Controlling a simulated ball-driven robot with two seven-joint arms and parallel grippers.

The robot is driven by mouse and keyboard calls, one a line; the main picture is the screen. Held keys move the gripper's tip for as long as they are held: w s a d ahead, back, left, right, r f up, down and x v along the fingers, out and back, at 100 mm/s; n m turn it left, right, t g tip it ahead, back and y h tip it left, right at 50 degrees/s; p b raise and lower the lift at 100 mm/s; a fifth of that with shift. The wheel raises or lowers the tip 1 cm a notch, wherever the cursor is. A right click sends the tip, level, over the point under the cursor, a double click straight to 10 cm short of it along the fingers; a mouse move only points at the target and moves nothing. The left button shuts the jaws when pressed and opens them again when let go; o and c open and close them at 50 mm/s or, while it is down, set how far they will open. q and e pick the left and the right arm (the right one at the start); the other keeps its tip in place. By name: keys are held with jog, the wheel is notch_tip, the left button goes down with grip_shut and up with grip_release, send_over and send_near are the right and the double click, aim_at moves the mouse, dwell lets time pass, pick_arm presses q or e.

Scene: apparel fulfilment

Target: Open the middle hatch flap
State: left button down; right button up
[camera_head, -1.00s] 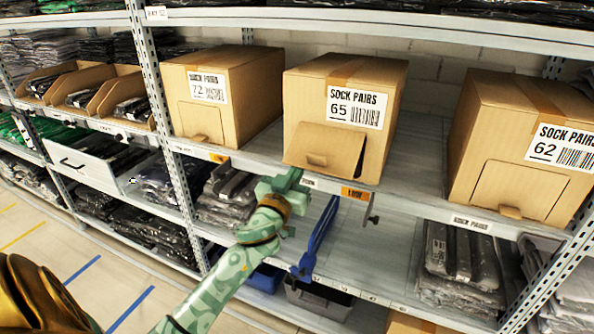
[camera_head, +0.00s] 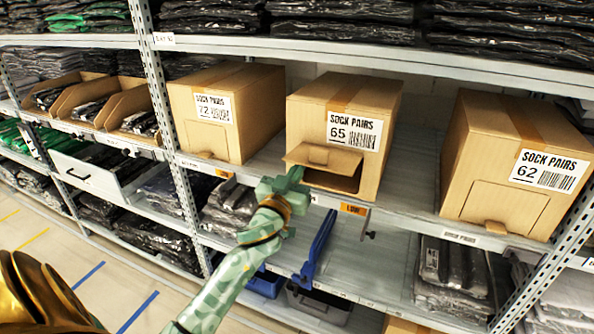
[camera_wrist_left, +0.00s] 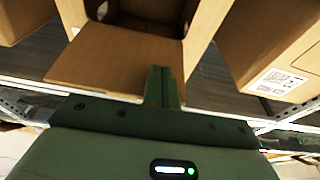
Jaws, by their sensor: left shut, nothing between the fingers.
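The middle box (camera_head: 368,100), labelled SOCK PAIRS 65, stands on the shelf between boxes 72 and 62. Its hatch flap (camera_head: 325,157) is swung outward and up, with a dark opening (camera_head: 335,180) below it. My left gripper (camera_head: 292,178) is just in front of the box at the flap's lower left, with its fingers together. In the left wrist view the shut fingers (camera_wrist_left: 162,86) overlap the right part of the flap (camera_wrist_left: 110,62), and nothing shows between them. I cannot tell whether they touch it. My right gripper is not in view.
Box 72 (camera_head: 221,110) stands to the left and box 62 (camera_head: 515,165) to the right, both with flaps closed. An orange tag (camera_head: 353,209) and a small clamp (camera_head: 370,224) sit on that edge.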

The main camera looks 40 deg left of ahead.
pick_arm(q)
jog(key=shift+s+r, duration=0.1)
jog(key=shift+r, duration=0.45)
jog(key=shift+s+d+f, duration=0.1)
jog(key=shift+s+f, duration=0.15)
jog(key=v, duration=1)
jog(key=shift+f, duration=0.15)
jog(key=shift+w, duration=0.1)
